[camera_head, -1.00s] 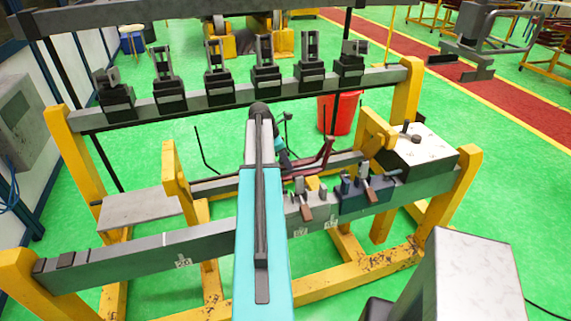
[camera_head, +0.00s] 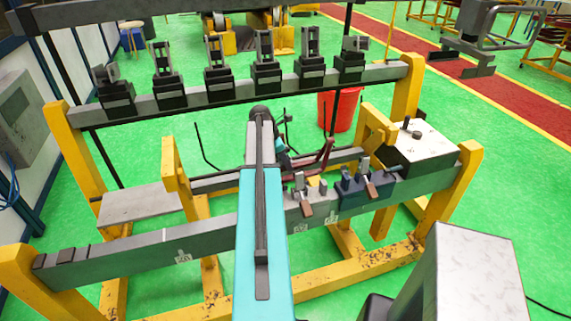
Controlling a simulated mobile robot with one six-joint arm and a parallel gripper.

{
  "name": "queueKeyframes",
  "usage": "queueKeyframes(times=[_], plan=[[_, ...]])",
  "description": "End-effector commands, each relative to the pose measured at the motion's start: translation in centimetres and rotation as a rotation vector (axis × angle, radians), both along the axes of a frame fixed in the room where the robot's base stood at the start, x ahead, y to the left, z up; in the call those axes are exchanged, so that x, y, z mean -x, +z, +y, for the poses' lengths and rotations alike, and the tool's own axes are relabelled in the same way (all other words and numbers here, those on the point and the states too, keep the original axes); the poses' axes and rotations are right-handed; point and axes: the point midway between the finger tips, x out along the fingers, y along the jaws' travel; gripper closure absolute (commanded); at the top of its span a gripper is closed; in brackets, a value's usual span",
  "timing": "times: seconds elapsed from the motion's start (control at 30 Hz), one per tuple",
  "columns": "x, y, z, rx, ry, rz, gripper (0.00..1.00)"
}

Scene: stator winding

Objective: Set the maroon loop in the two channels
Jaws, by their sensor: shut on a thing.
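The maroon loop (camera_head: 324,158) shows only in part, as a dark red bar with an upturned right end, just right of my arm. It is above and behind the front rail's clamp blocks, apart from them as far as I can see. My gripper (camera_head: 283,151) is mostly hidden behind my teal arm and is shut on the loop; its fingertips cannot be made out. A grey clamp block (camera_head: 304,212) and a dark blue clamp block (camera_head: 352,201) with brown-handled levers sit on the front rail. I cannot tell the two channels apart from these fittings.
The grey front rail (camera_head: 110,252) runs between yellow posts. A rear rail (camera_head: 190,98) carries several black upright clamps. Thin black rods (camera_head: 203,150) rise behind my arm. A white-topped box (camera_head: 425,140) stands right, a red bucket (camera_head: 341,108) behind.

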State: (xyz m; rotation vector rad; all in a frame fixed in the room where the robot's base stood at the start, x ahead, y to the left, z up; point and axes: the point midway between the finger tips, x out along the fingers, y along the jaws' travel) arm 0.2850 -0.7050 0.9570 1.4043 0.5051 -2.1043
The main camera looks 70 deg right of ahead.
Motion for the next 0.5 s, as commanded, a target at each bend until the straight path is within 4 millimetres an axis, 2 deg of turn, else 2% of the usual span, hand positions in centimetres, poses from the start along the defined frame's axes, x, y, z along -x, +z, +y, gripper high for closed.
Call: queueKeyframes(times=[0.5], plan=[[-0.08, -0.62, -0.09, 0.002, 0.002, -0.002, 1.00]])
